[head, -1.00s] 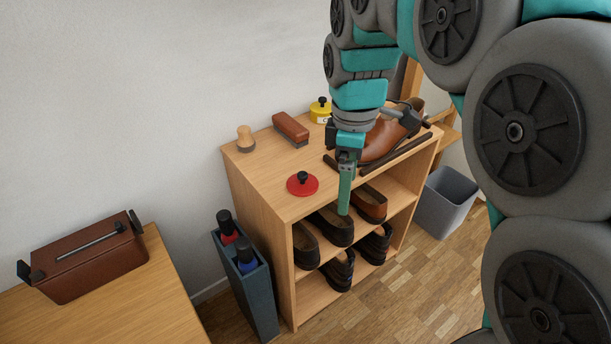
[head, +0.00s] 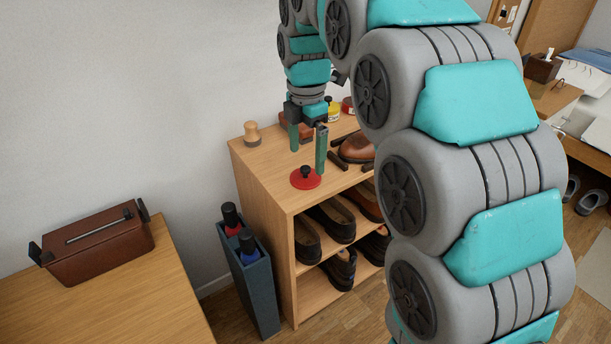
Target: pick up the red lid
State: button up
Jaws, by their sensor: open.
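The red lid (head: 306,179) is a flat round disc with a black knob. It lies on top of the wooden shoe shelf (head: 268,170), near its front left edge. My gripper (head: 307,160) is open, with two green fingers pointing down. I cannot tell how far the fingertips are from the knob in depth. Nothing is between the fingers that I can see as held.
On the shelf top are a wooden-knobbed item (head: 252,133), a brush (head: 296,125) partly behind my gripper, a yellow tin (head: 333,113) and a brown shoe (head: 357,148). Shoes fill the shelves below. A dark bin with bottles (head: 252,285) stands left. My arm hides the right side.

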aim_at(305, 167)
jog(key=shift+a+f, duration=0.1)
jog(key=shift+f, duration=2.3)
jog(key=c, duration=1.1)
jog(key=shift+r, duration=0.1)
